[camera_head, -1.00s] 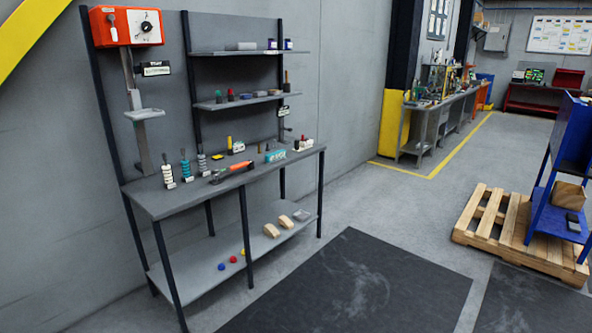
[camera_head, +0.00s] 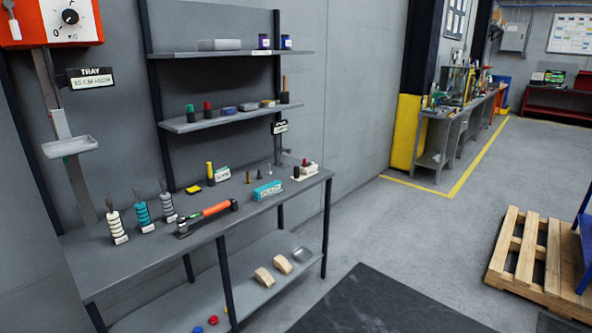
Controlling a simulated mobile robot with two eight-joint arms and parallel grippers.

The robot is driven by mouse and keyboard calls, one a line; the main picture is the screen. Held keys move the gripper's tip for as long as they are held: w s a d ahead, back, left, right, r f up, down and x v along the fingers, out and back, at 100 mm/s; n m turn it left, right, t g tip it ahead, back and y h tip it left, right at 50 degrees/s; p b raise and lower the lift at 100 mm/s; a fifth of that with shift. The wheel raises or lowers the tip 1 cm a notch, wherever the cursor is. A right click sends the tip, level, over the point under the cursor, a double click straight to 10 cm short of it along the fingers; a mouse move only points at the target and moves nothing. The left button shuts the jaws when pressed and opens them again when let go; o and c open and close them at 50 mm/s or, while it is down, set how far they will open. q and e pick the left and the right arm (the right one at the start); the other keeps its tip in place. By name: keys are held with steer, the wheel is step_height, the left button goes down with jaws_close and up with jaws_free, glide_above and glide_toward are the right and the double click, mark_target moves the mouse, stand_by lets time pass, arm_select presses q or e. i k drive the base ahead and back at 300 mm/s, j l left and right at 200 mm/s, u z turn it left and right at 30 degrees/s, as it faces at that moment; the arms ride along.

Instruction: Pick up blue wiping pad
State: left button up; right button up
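Small flat pad-like blocks sit in a row on the lower wall shelf above the workbench in the head view. One of them, a bluish pad (camera_head: 228,110), lies right of the red-topped item. Another darker bluish block (camera_head: 248,106) lies beside it, with a tan one (camera_head: 268,103) further right. They are too small to tell surely which is the blue wiping pad. A teal block with a white label (camera_head: 267,190) lies on the workbench (camera_head: 130,257). Neither of my grippers shows in the view.
A small grey tray (camera_head: 70,147) juts out at the left. Wooden blocks lie on the bench's lower shelf (camera_head: 187,300). Open floor (camera_head: 400,240) is at the right, before a wooden pallet (camera_head: 535,262).

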mark_target(231, 110)
steer(key=i+l+u, duration=0.1)
steer(key=i+u, duration=0.2)
steer(key=i, duration=0.15)
steer(key=i+l+u, duration=0.25)
steer(key=i, duration=0.2)
steer(key=i+l+u, duration=0.15)
steer(key=i+u, duration=0.15)
steer(key=i+l+u, duration=0.85)
steer(key=k+l, duration=0.05)
